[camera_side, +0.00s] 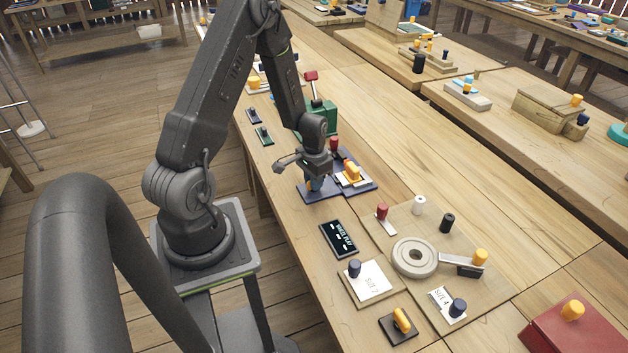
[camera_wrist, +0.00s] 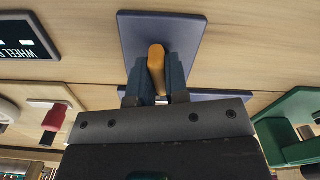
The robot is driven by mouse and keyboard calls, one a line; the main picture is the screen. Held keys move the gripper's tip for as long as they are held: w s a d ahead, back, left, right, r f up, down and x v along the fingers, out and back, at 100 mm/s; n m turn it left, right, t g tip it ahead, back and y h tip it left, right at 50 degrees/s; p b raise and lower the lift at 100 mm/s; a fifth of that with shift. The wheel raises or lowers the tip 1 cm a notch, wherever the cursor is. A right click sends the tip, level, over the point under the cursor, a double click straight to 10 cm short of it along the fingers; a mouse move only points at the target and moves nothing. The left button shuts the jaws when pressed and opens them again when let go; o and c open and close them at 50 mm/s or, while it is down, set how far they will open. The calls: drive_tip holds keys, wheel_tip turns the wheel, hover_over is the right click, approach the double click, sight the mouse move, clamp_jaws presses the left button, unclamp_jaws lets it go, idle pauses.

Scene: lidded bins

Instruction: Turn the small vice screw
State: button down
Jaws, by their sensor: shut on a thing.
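My gripper (camera_side: 314,184) is over a dark blue plate (camera_side: 313,195) near the table's edge. In the wrist view my gripper (camera_wrist: 157,68) has its two blue fingers shut on an orange handle (camera_wrist: 156,60), one finger on each side. The handle stands over a blue-grey plate (camera_wrist: 190,27). I take this handle to be the small vice screw; its lower end and any thread are hidden by the fingers.
Right beside my gripper stand a yellow knob (camera_side: 352,171) on a white piece and a red knob (camera_side: 334,144). A green block (camera_side: 322,118) is behind. A "WHEEL PLAY" panel (camera_side: 339,239) and a grey wheel (camera_side: 414,257) lie nearer.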

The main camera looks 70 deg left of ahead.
drive_tip(key=m, duration=0.6)
drive_tip(key=shift+m, duration=0.4)
idle(0.4)
drive_tip(key=c, duration=1.1)
unclamp_jaws()
wheel_tip(320, 180, up, 14)
drive_tip(key=shift+f, duration=0.1)
